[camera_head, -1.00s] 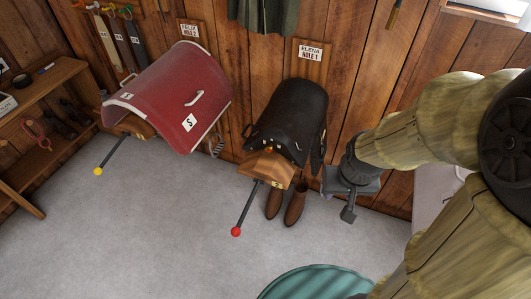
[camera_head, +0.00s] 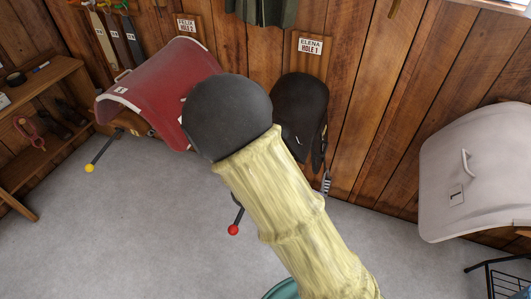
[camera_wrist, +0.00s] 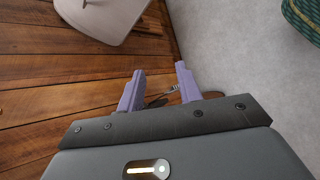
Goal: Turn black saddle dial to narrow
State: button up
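The black saddle (camera_head: 304,100) sits on its rack against the plank wall, in the middle of the head view. My arm covers its front and left side, and no dial shows. A rod with a red knob (camera_head: 233,230) sticks out below, partly behind my arm. In the wrist view my gripper (camera_wrist: 160,88) has two purple fingers standing apart with nothing held between them. A small dark and metallic thing shows beyond the fingertips; I cannot tell what it is. My gripper is hidden in the head view.
A red covered saddle rack (camera_head: 160,85) with a yellow-knobbed rod (camera_head: 90,168) stands to the left, with wooden shelves (camera_head: 43,78) beyond. A pale grey cover (camera_head: 480,180) is at the right, above a wire basket (camera_head: 508,280). The carpet (camera_head: 120,240) at front left is clear.

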jog(key=w+a+f+n+t+y+b, duration=0.1)
jog(key=a+n+t, duration=0.2)
jog(key=a, duration=0.3)
jog(key=w+a+f+n+t+y+b, duration=0.1)
jog(key=w+a+n+t, duration=0.1)
jog(key=a+t, duration=0.4)
jog(key=w+a+f+n+t+y+b, duration=0.1)
jog(key=w+a+n+t+y, duration=0.1)
jog(key=a+n+t, duration=0.2)
jog(key=shift+w+a+n+t, duration=0.2)
jog(key=shift+a+n, duration=0.1)
jog(key=shift+a, duration=0.55)
jog(key=shift+w+a+n+t, duration=0.1)
jog(key=shift+a+n+t, duration=0.15)
jog(key=shift+a, duration=0.55)
jog(key=shift+d, duration=0.1)
jog(key=x, duration=0.5)
jog(key=p+x, duration=0.1)
jog(key=x, duration=0.5)
jog(key=p+x, duration=0.1)
jog(key=x, duration=0.5)
jog(key=shift+w+f, duration=0.25)
jog(key=shift+f, duration=0.05)
jog(key=c, duration=0.7)
